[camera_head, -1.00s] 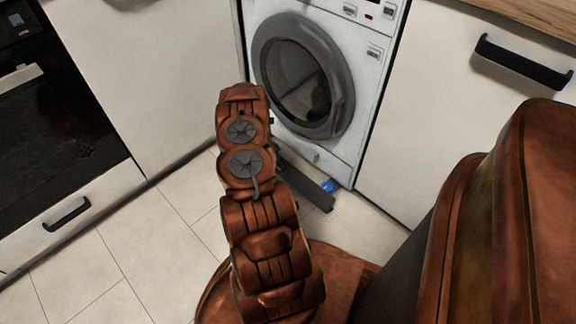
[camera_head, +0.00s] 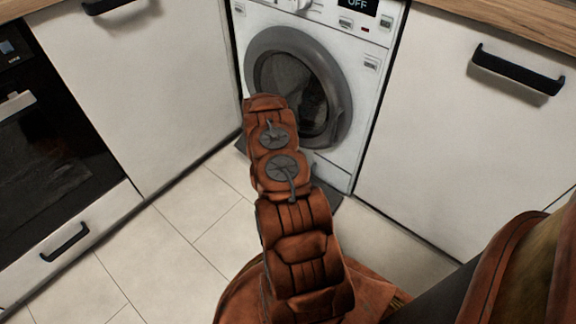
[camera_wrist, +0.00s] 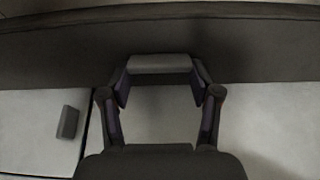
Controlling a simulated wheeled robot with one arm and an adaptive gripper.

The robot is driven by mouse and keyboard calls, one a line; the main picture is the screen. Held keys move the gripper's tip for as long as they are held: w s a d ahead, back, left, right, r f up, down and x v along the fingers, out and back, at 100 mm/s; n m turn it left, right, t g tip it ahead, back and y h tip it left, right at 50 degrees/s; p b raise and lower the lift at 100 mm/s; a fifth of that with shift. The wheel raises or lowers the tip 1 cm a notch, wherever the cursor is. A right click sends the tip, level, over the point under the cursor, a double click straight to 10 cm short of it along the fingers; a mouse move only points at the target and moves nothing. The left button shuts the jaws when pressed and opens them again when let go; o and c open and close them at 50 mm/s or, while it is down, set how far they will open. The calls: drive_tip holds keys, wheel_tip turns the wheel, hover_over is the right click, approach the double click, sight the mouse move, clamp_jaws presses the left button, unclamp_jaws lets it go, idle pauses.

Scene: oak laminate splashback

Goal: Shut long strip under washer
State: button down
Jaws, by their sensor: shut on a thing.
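The long dark strip (camera_head: 327,206) lies low along the washer's foot. In the head view only its ends show on either side of my arm, and its middle is hidden. In the wrist view the strip (camera_wrist: 50,55) runs across the whole width as a dark band. My gripper (camera_wrist: 160,80) is in front of it, its two fingers closed on the ends of a light grey bar (camera_wrist: 160,63) at the strip's face. The head view does not show my fingers, as my arm covers them. The white washer (camera_head: 357,100) stands above with its round door shut.
White cabinets stand left (camera_head: 110,90) and right (camera_head: 450,130) of the washer, with a black oven (camera_head: 40,140) at far left. A small grey block (camera_wrist: 68,122) shows at lower left in the wrist view. The tiled floor (camera_head: 190,250) at left is clear.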

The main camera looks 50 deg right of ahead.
drive_tip(key=shift+w+d+r, duration=0.15)
drive_tip(key=shift+w, duration=0.05)
drive_tip(key=c, duration=0.7)
unclamp_jaws()
drive_tip(key=o, duration=0.5)
drive_tip(key=shift+s, duration=0.15)
drive_tip(key=shift+c, duration=0.2)
drive_tip(key=v, duration=1.2)
